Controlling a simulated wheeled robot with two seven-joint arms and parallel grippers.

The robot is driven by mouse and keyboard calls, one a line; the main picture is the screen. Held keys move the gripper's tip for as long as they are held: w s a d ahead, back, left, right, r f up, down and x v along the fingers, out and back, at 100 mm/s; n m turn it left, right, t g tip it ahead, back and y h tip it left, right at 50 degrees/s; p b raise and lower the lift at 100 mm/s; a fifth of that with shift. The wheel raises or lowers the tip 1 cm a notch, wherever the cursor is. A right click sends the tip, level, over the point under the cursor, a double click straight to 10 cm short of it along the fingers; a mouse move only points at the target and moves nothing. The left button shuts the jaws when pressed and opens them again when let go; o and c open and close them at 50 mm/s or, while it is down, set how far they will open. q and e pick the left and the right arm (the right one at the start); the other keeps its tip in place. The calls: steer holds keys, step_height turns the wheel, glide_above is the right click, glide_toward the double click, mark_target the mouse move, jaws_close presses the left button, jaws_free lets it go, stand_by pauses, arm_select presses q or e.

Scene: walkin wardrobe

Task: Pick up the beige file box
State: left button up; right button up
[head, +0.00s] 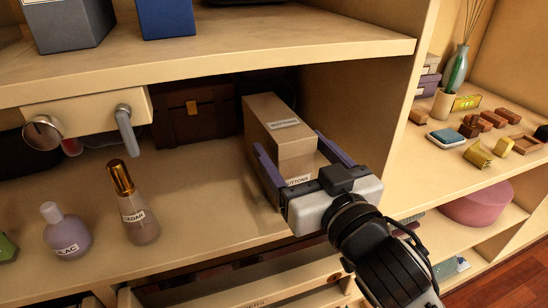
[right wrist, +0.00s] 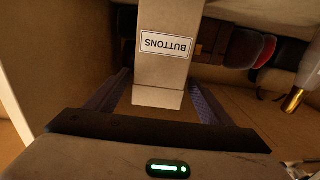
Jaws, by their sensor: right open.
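The beige file box (head: 277,125) stands upright on the middle shelf, towards its right side. It also shows in the right wrist view (right wrist: 165,69), where its label reads BUTTONS upside down. My right gripper (head: 302,147) is open at the box's front end, with one purple finger on each side of it. In the right wrist view the fingers (right wrist: 165,95) flank the box. I cannot tell whether either finger touches it. My left gripper is not in view.
A CEDAR bottle (head: 134,205) and a LILAC bottle (head: 66,233) stand left on the same shelf. A dark brown case (head: 192,113) is behind. An upper shelf (head: 250,48) overhangs the box, and a divider wall (head: 365,90) is close on the right.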

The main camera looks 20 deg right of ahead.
steer(key=shift+w+a+p, duration=0.15)
steer(key=shift+w+p, duration=0.2)
steer(key=shift+w, duration=1.25)
steer(key=w+p, duration=0.1)
steer(key=w, duration=0.3)
steer(key=shift+w+a+r, duration=0.1)
steer(key=shift+w, duration=0.45)
steer(key=c, duration=1.9)
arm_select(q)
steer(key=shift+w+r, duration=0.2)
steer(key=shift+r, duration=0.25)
arm_select(e)
steer(key=shift+r, duration=0.2)
jaws_close()
